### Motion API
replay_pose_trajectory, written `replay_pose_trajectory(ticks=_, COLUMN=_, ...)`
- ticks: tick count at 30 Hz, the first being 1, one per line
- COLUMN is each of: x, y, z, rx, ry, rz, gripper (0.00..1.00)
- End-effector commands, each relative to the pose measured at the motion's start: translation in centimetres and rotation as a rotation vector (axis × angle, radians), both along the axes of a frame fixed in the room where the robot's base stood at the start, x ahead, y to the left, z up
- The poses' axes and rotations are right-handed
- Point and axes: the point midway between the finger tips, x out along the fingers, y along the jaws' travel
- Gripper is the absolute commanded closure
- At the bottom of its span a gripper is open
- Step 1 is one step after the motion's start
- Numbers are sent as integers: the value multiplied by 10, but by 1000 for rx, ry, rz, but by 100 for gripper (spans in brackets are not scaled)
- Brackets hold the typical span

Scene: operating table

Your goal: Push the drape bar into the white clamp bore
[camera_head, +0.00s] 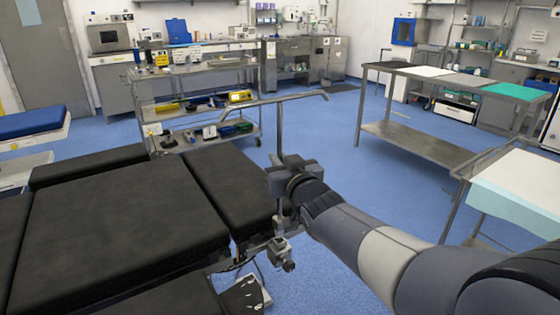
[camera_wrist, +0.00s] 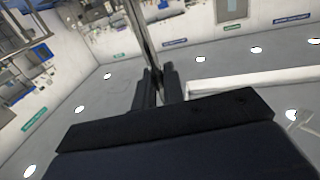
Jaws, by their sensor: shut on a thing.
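The drape bar (camera_head: 279,128) is a thin grey metal post with a wide crossbar with bent ends on top. It stands roughly upright beside the black operating table. My gripper (camera_head: 284,178) is shut on its post, below the crossbar. In the wrist view the bar (camera_wrist: 143,40) runs up from between the two dark fingers (camera_wrist: 154,88).
The black table pads (camera_head: 120,225) lie close to the left of my gripper. A steel trolley (camera_head: 195,72) with trays stands behind. A steel side table (camera_head: 410,140) and a draped table (camera_head: 515,185) are to the right. Blue floor (camera_head: 335,135) is clear between them.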

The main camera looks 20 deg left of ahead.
Motion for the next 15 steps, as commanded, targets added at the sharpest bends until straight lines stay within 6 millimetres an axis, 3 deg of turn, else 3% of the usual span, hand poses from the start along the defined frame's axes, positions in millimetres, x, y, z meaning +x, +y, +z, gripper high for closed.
replay_pose_trajectory(ticks=15, x=0, y=0, z=-11, rx=1, ry=-1, rz=0, gripper=100)
